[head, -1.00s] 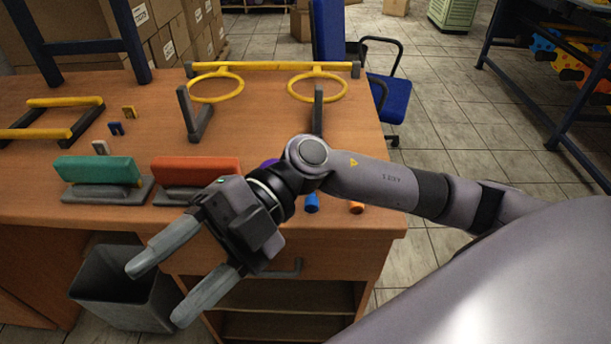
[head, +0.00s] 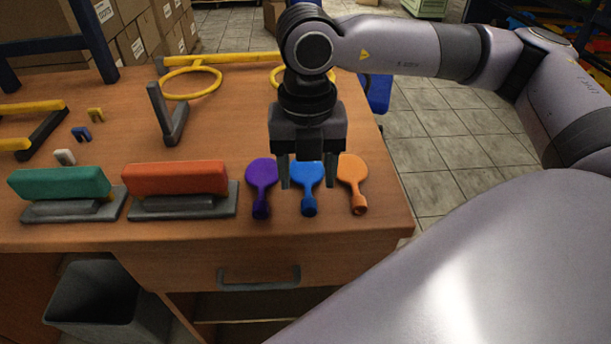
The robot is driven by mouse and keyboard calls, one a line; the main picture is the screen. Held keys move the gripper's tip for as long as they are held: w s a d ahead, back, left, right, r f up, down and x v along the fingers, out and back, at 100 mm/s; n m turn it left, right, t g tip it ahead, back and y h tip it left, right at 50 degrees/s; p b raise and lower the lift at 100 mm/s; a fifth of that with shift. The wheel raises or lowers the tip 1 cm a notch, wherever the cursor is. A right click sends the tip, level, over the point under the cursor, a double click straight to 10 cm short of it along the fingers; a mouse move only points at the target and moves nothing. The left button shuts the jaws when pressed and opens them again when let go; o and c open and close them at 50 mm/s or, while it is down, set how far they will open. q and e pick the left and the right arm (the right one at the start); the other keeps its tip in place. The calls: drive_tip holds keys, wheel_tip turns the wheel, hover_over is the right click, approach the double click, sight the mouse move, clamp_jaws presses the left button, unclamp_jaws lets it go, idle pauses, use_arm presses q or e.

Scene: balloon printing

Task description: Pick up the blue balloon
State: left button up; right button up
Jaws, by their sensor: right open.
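The blue balloon (head: 308,190) lies flat on the wooden table near its front edge, with its neck toward me. A purple balloon (head: 262,182) lies to its left and an orange balloon (head: 352,180) to its right. My right gripper (head: 306,178) points down over the blue balloon, with one finger on each side of it. It is open and empty. The gripper body hides the far part of the blue balloon. I cannot tell how high the fingertips are above the table. My left gripper is not in view.
A red-topped block (head: 178,178) and a green-topped block (head: 62,186) on grey bases stand to the left. A yellow ring holder (head: 190,84) stands behind on the table (head: 215,130). A grey bin (head: 95,300) is below the front edge. Tiled floor lies to the right.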

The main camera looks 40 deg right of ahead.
sight(309, 199)
wheel_tip(309, 199, down, 5)
drive_tip(key=shift+s+d+f, duration=0.1)
drive_tip(key=shift+s+f, duration=0.05)
drive_tip(key=shift+f, duration=0.05)
drive_tip(key=shift+c, duration=0.3)
drive_tip(key=c, duration=0.9)
drive_tip(key=shift+o, duration=0.2)
drive_tip(key=shift+r, duration=0.1)
